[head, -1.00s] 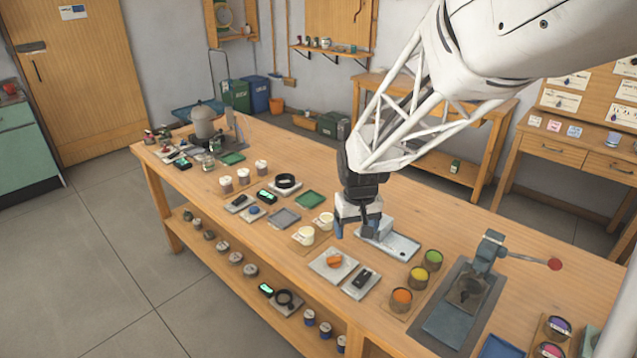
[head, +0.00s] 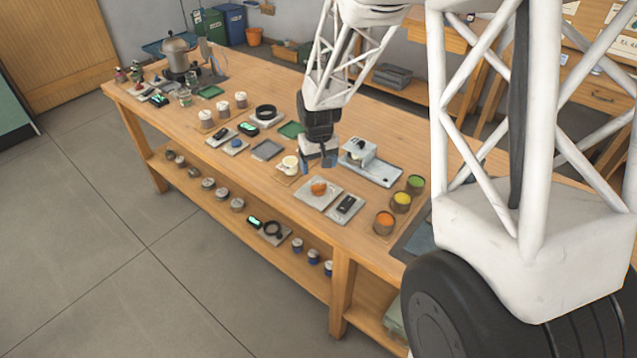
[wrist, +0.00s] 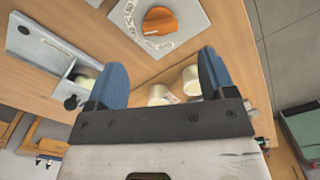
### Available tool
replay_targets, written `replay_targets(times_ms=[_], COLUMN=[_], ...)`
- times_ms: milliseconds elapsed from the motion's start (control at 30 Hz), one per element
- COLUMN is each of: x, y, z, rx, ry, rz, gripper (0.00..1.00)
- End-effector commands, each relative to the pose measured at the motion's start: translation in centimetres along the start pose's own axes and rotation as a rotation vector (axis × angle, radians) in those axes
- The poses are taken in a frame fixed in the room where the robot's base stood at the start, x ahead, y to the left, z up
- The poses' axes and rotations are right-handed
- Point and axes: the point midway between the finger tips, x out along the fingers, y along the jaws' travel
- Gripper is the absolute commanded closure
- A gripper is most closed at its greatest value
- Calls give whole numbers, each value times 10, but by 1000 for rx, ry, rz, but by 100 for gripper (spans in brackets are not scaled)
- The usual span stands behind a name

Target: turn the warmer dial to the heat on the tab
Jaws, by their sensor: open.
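An orange dial (head: 319,187) sits on a pale square plate (head: 308,200) near the table's front edge. I cannot tell from labels which is the warmer dial. No tab is readable. My gripper (head: 317,163) is open and empty, pointing down behind the orange dial and apart from it. Its blue fingers (wrist: 162,75) are spread wide in the wrist view.
Cream cups (head: 290,164) stand left of my gripper, close to it. A grey device on a tray (head: 372,172) stands to its right. A black switch plate (head: 345,205) adjoins the dial plate. Orange, yellow and green pots (head: 401,201) stand farther right.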

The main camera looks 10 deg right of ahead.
Motion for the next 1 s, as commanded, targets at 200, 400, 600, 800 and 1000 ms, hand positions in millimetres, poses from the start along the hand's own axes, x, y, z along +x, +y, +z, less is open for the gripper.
replay_targets(times_ms=[200, 400, 600, 800, 1000], x=[1, 8, 26, 48, 66], y=[0, 0, 0, 0, 0], z=[0, 0, 0, 1, 0], rx=[0, 0, 0, 0, 0], ry=[0, -1, -2, -2, -1], rz=[0, 0, 0, 0, 0], gripper=[23, 23, 23, 23, 23])
